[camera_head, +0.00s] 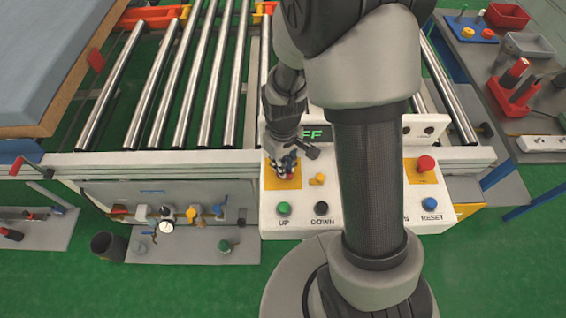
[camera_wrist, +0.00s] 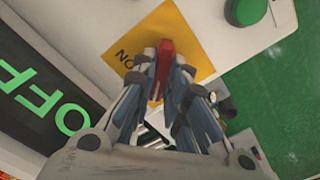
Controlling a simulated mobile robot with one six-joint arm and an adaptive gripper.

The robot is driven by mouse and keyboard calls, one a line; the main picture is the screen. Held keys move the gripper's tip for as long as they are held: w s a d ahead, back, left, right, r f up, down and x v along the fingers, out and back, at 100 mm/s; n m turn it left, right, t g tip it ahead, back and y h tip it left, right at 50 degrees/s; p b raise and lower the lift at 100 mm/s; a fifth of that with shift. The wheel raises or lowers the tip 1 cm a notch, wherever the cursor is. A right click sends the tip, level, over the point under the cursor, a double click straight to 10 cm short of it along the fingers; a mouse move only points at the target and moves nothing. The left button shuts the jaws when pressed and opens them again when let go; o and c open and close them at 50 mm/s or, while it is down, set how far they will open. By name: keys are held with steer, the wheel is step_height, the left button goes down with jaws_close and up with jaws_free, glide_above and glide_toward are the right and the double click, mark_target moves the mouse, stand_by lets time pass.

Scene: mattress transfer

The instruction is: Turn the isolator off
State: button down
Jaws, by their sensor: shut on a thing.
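The isolator has a red handle (camera_wrist: 164,52) on a yellow plate (camera_wrist: 185,40) with the label ON, in the wrist view. My gripper (camera_wrist: 158,80) is shut on the red handle, with a finger on either side. In the head view the isolator's yellow plate (camera_head: 270,183) is at the left of the white control panel (camera_head: 300,222), and my gripper (camera_head: 285,170) reaches down onto it. The fingers hide most of the handle there. A dark display (camera_wrist: 30,85) with green letters OFF is beside the plate; my arm partly covers it in the head view (camera_head: 312,133).
Green UP (camera_head: 284,209) and black DOWN (camera_head: 321,208) buttons, a small yellow switch (camera_head: 318,179), a red mushroom button (camera_head: 425,164) and a blue RESET button (camera_head: 430,205) are on the panel. The roller conveyor (camera_head: 185,85) lies behind. A mattress (camera_head: 60,60) is at upper left.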

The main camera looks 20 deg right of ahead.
steer(key=shift+n, duration=0.6)
steer(key=c, duration=1.6)
jaws_free()
step_height(320, 180, up, 12)
steer(key=s+r+m+t+b, duration=0.1)
steer(key=s+r+m+t, duration=0.3)
steer(key=s+r, duration=0.8)
steer(key=s+m, duration=0.1)
steer(key=s, duration=0.2)
steer(key=shift+s+r+m+t+b, duration=0.2)
steer(key=shift+s+m+t+b, duration=0.05)
steer(key=shift+m+t+b, duration=0.05)
